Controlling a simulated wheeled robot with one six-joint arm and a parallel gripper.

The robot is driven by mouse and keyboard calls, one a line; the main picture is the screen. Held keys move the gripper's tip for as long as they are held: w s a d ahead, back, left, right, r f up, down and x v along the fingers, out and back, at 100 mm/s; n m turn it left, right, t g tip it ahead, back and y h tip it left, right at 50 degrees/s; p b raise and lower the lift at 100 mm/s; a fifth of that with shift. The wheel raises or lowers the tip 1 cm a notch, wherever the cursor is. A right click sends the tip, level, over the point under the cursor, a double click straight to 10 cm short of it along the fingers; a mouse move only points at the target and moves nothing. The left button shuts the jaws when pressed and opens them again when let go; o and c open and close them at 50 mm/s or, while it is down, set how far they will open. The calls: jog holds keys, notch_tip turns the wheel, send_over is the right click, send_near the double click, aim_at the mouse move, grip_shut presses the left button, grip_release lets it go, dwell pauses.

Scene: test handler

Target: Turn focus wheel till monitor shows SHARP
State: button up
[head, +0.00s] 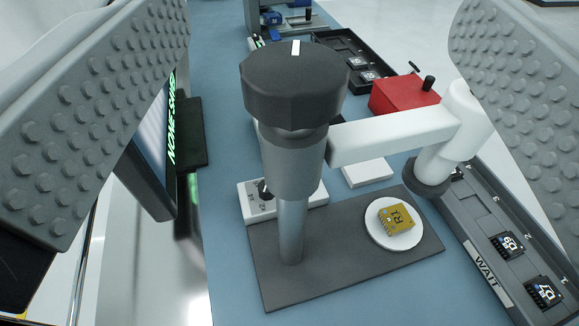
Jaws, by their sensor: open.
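The focus wheel (295,88) is a dark faceted knob with a white mark on top. It sits on the grey column of a microscope-like stand (292,225). My gripper (318,60) is open, one finger at each side of the picture, with the wheel between them and clear gaps on both sides. The monitor (152,150) stands at the left, seen at a steep angle. Its green text starts with what looks like "NONE"; the left finger hides part of the screen, and the rest is hard to read.
A white arm (405,135) reaches right from the column. A yellow chip marked R1 (396,217) lies on a round white stage (372,230). A grey WAIT tray (470,240) with dark chips lies right. A red box (402,93) and black tray (375,80) stand behind.

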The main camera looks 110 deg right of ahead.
aim_at(289, 67)
jog(key=a+f+n+t, duration=0.2)
jog(key=a+f+t, duration=0.25)
jog(key=a, duration=0.35)
jog(key=shift+g+h, duration=0.35)
jog(key=shift+h, duration=0.05)
jog(key=d, duration=0.5)
jog(key=s+d, duration=0.1)
jog(key=d, duration=0.5)
jog(key=s+d+f, duration=0.1)
jog(key=d, duration=0.4)
jog(key=shift+s+d, duration=0.15)
jog(key=shift+d, duration=0.25)
jog(key=shift+c, duration=0.4)
jog(key=c, duration=0.9)
